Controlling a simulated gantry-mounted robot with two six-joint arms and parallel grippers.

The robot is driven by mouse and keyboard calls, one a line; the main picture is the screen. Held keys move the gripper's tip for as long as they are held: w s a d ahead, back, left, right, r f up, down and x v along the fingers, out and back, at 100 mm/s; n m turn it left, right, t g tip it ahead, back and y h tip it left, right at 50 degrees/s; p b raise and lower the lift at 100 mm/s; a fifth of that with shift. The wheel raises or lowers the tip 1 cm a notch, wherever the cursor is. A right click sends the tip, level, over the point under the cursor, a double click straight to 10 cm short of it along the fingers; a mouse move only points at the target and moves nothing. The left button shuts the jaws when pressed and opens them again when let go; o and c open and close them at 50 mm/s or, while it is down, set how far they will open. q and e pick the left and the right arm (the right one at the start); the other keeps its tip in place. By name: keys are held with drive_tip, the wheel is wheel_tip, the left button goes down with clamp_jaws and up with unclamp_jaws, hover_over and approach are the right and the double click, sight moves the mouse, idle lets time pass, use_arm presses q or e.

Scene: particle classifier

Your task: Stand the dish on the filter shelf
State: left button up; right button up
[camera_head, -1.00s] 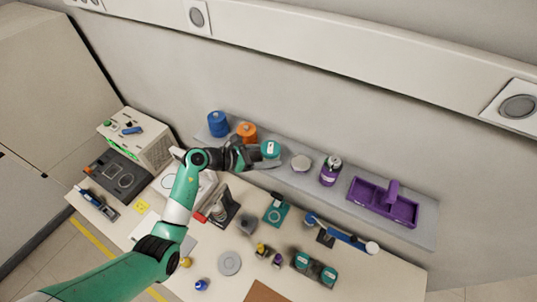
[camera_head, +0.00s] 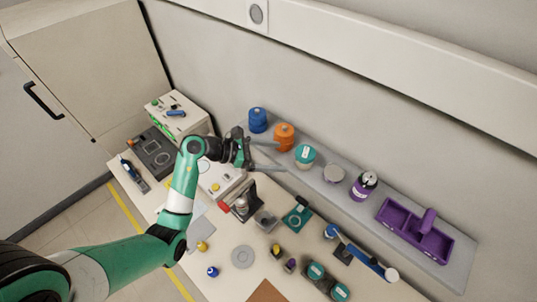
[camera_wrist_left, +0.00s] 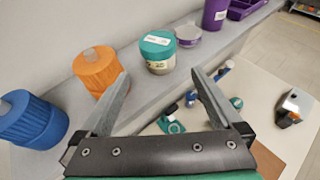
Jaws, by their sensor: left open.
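A short round container with a teal lid and white label (camera_head: 305,155), which appears to be the dish, stands upright on the long grey shelf (camera_head: 458,263) against the wall. It shows whole in the left wrist view (camera_wrist_left: 157,52). My left gripper (camera_head: 280,158) is open and empty, left of the teal-lidded container and apart from it. In the left wrist view its two fingers (camera_wrist_left: 160,76) point toward the container, with a gap before it. My right gripper is not in view.
On the shelf, an orange bottle (camera_head: 284,136) and a blue one (camera_head: 257,119) stand left of the container. A grey-lidded round tub (camera_head: 334,173), a purple jar (camera_head: 363,186) and a purple tray (camera_head: 447,246) stand right. Tools crowd the table below.

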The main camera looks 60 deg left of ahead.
use_arm(q)
drive_tip(key=shift+v, duration=1.2)
